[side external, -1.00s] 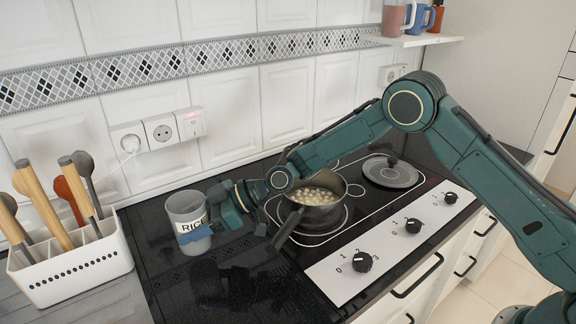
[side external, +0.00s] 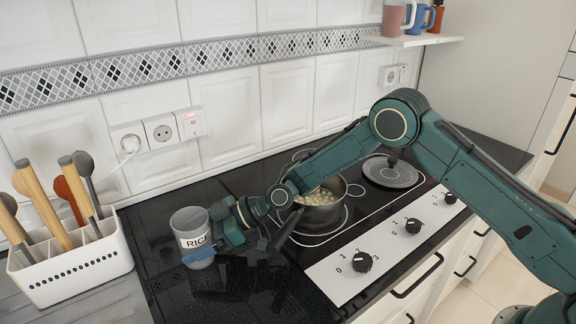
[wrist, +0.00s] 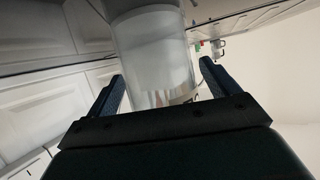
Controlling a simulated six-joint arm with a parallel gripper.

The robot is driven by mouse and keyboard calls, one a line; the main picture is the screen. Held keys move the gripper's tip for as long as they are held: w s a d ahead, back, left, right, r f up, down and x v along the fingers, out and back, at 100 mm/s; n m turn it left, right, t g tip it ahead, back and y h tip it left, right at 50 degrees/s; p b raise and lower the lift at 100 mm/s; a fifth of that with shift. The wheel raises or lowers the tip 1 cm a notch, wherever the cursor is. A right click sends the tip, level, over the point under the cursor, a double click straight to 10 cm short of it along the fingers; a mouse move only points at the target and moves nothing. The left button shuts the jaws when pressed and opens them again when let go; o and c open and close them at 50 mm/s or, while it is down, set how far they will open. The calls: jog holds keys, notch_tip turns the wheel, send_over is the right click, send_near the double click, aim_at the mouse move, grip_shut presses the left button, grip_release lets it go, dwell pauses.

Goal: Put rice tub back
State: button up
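The rice tub (side external: 190,219) is a grey cylinder with a white RICE label. It stands nearly upright, at or just above the black counter left of the hob. I cannot tell whether its base touches the counter. My gripper (side external: 204,252) reaches in from the right, low on the tub, with one blue finger across its front below the label. In the wrist view the tub (wrist: 158,55) fills the space between my two blue fingers (wrist: 162,80). My gripper appears shut on it, though contact at the right finger is unclear. The far side of the tub is hidden.
A white utensil holder (side external: 75,272) with several handles stands left of the tub. A pot (side external: 322,214) of pale pieces sits on the hob behind my wrist, its handle pointing forward. A grey lid (side external: 390,172) lies further right. Dark counter is free in front.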

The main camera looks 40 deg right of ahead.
aim_at(206, 216)
dwell(0.3)
jog(key=shift+r, duration=0.2)
jog(key=shift+v, duration=0.95)
jog(key=shift+s+d+r, duration=0.1)
jog(key=shift+d+r, duration=0.05)
jog(key=shift+r, duration=1.1)
jog(key=shift+s+d+r, duration=0.1)
jog(key=shift+d+r, duration=0.05)
jog(key=shift+r, duration=1.05)
jog(key=shift+d+r, duration=0.2)
jog(key=shift+r, duration=1.05)
